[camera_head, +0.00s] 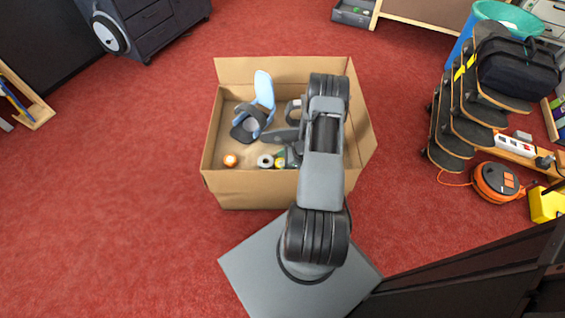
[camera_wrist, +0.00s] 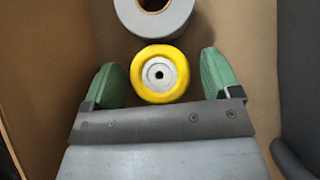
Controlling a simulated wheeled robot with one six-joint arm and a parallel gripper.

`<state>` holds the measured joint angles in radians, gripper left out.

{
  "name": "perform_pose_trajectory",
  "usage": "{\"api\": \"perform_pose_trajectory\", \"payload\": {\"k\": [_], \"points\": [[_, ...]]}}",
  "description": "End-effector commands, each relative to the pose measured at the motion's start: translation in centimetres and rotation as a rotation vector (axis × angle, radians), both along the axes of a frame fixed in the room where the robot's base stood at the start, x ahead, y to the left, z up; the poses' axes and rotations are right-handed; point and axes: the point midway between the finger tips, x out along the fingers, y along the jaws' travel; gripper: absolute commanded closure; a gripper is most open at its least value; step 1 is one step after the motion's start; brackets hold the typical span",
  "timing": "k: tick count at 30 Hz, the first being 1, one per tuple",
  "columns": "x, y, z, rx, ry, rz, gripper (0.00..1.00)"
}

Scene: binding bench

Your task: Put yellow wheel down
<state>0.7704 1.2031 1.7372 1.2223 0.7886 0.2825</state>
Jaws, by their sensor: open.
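The yellow wheel (camera_wrist: 160,74) has a grey hub with a dark centre hole. In the wrist view it sits between the two green fingertips of my gripper (camera_wrist: 160,80), with a gap on each side. My gripper is open and is not touching the wheel's sides. In the head view the yellow wheel (camera_head: 280,163) shows in part inside the cardboard box (camera_head: 250,190), near its front wall. My gripper (camera_head: 289,157) reaches down into the box there, and my arm hides part of the box's right side.
A grey roll (camera_head: 265,161) lies just beside the wheel; it also shows in the wrist view (camera_wrist: 157,25). An orange round item (camera_head: 230,160) and a small blue chair (camera_head: 258,105) are in the box. Skateboards (camera_head: 462,110) stand at the right. Red carpet is clear at left.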

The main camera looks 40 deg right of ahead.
Motion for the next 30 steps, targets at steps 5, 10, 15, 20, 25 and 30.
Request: {"api": "perform_pose_trajectory", "payload": {"k": [5,10,15,20,25,30], "points": [[0.0,0.0,0.0,0.000,0.000,0.000,0.17],[0.0,0.0,1.0,0.000,0.000,0.000,0.17],[-0.8,-1.2,3.1,-0.001,-0.001,-0.004,0.17],[-2.1,-3.1,5.6,-0.003,-0.002,-0.004,0.17],[-3.4,-4.8,7.8,-0.002,-0.001,-0.003,0.17],[-4.2,-5.9,9.3,-0.001,-0.001,0.000,0.17]]}}
